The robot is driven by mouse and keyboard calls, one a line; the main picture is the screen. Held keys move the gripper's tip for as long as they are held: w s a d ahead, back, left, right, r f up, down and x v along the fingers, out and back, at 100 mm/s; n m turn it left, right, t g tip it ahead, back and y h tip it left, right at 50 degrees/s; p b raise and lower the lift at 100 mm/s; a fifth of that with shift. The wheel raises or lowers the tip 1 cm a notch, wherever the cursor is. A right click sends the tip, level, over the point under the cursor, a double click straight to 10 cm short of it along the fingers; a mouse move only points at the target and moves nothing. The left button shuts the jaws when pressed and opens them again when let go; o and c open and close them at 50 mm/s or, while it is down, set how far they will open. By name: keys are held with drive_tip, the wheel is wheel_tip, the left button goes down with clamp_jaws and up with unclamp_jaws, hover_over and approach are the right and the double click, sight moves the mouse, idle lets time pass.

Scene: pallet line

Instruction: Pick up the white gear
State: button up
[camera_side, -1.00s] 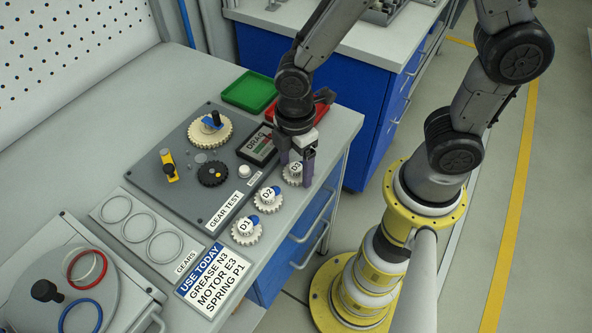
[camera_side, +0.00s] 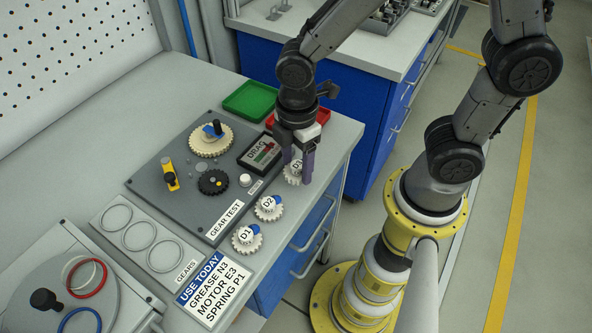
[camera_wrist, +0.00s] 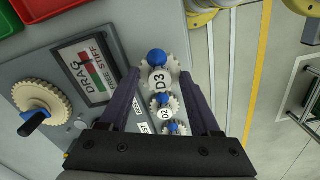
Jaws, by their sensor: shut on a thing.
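Three white toothed gears with blue knobs show in the side view. The one labelled D3 (camera_side: 292,176) is between the two purple fingers of my gripper (camera_side: 298,178), which is shut on it. In the wrist view, D3 (camera_wrist: 160,82) lies between the fingertips (camera_wrist: 160,74) and looks larger than the other gears, seemingly a little above the bench. Gears D2 (camera_side: 268,208) and D1 (camera_side: 246,240) stand on the bench in a row towards the front. The fingers partly cover D3 in the side view.
A grey gear test board (camera_side: 190,200) holds a cream gear (camera_side: 205,146), a black gear (camera_side: 212,183) and a drag gauge (camera_side: 260,153). A green tray (camera_side: 250,98) and a red tray (camera_side: 318,122) are behind. A "USE TODAY" card (camera_side: 207,287) lies near the front.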

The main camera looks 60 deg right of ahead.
drive_tip(key=s+d+r, duration=0.2)
drive_tip(key=s+r, duration=0.2)
drive_tip(key=s, duration=0.2)
drive_tip(key=s+d+r, duration=0.3)
drive_tip(key=s+r, duration=0.2)
drive_tip(key=s, duration=0.1)
drive_tip(key=shift+s+d+r, duration=0.2)
drive_tip(key=shift+s+d, duration=0.1)
drive_tip(key=shift+s, duration=0.1)
